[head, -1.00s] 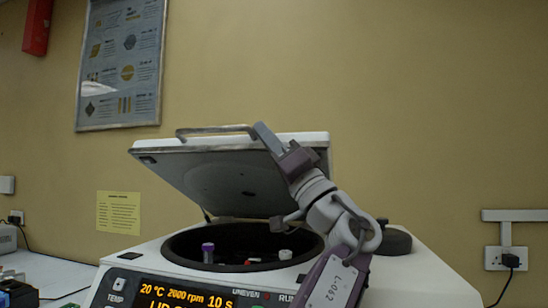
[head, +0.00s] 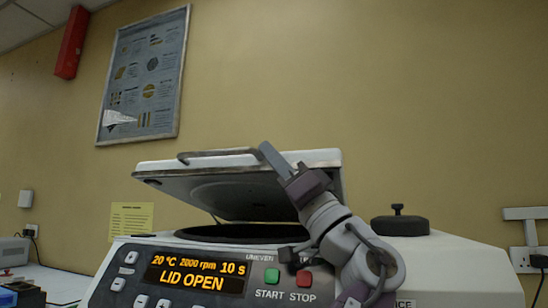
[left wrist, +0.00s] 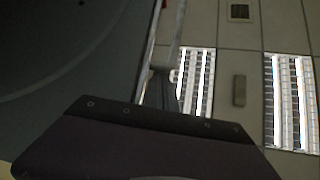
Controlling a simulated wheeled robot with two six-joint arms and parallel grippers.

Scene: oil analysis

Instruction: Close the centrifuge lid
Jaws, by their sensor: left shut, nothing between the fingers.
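The centrifuge lid (head: 222,188) is tilted partly open above the dark bowl (head: 240,233), its underside visible. A grey bar handle (head: 215,153) runs along its upper front edge. The display (head: 195,277) on the white centrifuge (head: 445,262) reads "LID OPEN". My left gripper (head: 268,153) is shut and empty, its tip at the lid's edge by the right end of the handle; I cannot tell whether it touches. In the left wrist view the lid's dark underside (left wrist: 55,55) fills the left, and the gripper fingers (left wrist: 163,88) lie near its edge. My right gripper is not in view.
A black knob (head: 400,222) stands on the centrifuge top at the right. Start and stop buttons (head: 287,277) are on the front panel, close to my arm. Small equipment (head: 22,293) sits on the bench at the left. The space above the lid is clear.

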